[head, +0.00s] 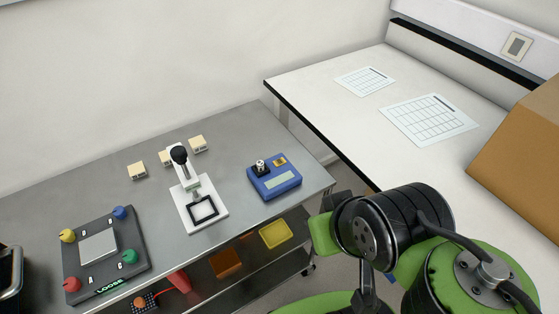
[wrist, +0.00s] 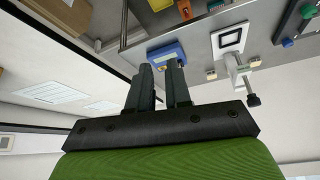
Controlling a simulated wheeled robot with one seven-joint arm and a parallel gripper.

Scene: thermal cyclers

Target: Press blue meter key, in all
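The blue meter (head: 274,180) lies on the steel bench near its right end. It has a pale display, a small yellow-orange key (head: 280,161) and a black holder (head: 260,168) with a small white-and-black piece in it. In the head view my arm is at the lower right, right of the meter.
A white stand (head: 198,204) with a black knob is left of the meter. A dark device (head: 101,255) with coloured knobs is further left. Small beige blocks (head: 137,171) lie behind. A white counter (head: 350,112) with sheets and a cardboard box (head: 525,150) is at right.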

